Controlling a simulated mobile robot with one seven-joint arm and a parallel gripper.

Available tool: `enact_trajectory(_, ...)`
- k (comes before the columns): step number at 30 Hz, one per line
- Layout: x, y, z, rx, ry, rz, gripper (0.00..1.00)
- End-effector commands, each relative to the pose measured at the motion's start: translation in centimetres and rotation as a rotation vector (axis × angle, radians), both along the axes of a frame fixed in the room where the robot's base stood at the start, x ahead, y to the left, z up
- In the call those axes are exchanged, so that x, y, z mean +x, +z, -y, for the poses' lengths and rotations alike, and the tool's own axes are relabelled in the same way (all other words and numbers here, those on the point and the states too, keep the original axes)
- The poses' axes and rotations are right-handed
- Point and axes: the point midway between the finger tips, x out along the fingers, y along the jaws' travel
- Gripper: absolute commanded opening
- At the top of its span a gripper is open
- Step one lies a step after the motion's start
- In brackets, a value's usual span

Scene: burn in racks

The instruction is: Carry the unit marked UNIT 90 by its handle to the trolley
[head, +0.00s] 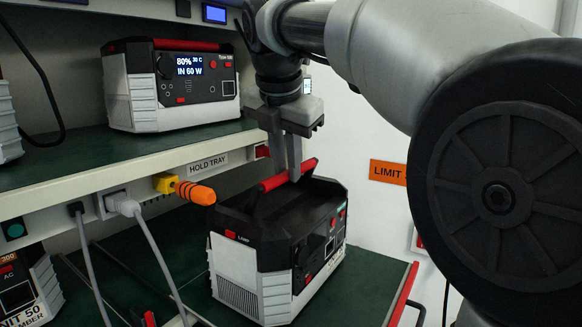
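A black and pale-grey power unit (262,275) with a red-gripped top handle (272,184) is at lower centre, over a green surface. No unit number shows on its visible faces, so I cannot tell whether it is UNIT 90. My gripper (291,172) comes down from above. Its two fingers are close together on either side of the red handle and look shut on it. I cannot tell whether the unit's base touches the surface. No trolley can be made out for sure.
The green surface (375,283) has a red right edge (403,293). Another unit (180,85) reading 80% stands on the upper shelf. A unit marked UNIT 50 (25,290) is at lower left. An orange-tipped plug (195,192) juts from the shelf front near the held unit. Cables (150,240) hang down.

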Motion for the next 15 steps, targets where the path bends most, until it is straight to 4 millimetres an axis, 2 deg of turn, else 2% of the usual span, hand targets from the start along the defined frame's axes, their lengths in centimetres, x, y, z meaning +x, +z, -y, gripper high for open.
enact_trajectory(15, 1.2, 0.5, -1.9, 0.0, 0.0, 0.0, 0.13)
